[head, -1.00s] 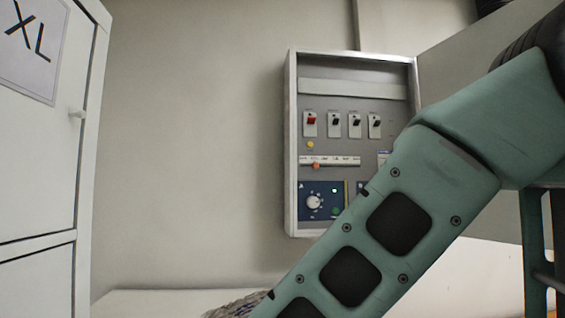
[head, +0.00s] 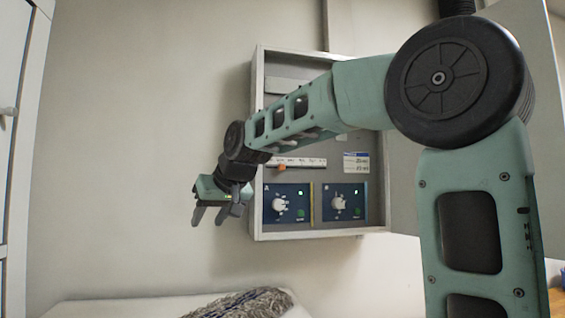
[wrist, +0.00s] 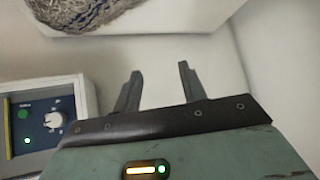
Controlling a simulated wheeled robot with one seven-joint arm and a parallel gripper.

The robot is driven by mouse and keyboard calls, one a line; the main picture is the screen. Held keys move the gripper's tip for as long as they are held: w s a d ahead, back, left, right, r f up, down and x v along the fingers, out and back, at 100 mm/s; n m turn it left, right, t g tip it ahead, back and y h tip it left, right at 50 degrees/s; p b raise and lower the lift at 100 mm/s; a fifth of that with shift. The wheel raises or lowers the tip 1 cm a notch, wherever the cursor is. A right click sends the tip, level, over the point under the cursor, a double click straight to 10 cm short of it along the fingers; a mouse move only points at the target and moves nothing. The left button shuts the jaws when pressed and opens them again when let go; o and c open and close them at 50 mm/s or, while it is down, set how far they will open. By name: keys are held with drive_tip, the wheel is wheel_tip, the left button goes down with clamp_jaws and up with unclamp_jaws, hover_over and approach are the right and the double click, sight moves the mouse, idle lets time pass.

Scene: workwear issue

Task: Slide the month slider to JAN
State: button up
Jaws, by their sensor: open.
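The month slider (head: 306,162) is a white horizontal strip on the grey wall panel in the head view. Its orange knob (head: 281,167) shows at the lower edge, near the visible left part of the strip. My arm passes in front of the panel just above and hides some of the strip's surroundings. The strip's lettering is too small to read. My gripper (head: 209,216) is open and empty, left of the panel and lower than the slider, apart from both. In the wrist view, its two fingers (wrist: 159,75) stand apart with nothing between them; the slider is not seen there.
The panel (head: 256,150) has a raised frame. Below the slider are two blue dial modules, A (head: 270,215) and B (head: 355,205); one dial (wrist: 53,119) shows in the wrist view. A white surface holds a grey shaggy item (head: 245,303). Bare wall lies left.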

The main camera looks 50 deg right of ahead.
drive_tip(key=s+d+r+m+t+h, duration=0.1)
drive_tip(key=d+r+m+t+h, duration=0.2)
drive_tip(key=d+r, duration=1)
drive_tip(key=m+h, duration=0.2)
drive_tip(key=h, duration=0.2)
approach(281, 167)
drive_tip(key=r+p+x, duration=0.1)
drive_tip(key=p+x, duration=0.6)
drive_tip(key=x, duration=0.2)
drive_tip(key=shift+d+g+p, duration=0.3)
drive_tip(key=shift+p, duration=0.05)
drive_tip(key=shift+c, duration=0.3)
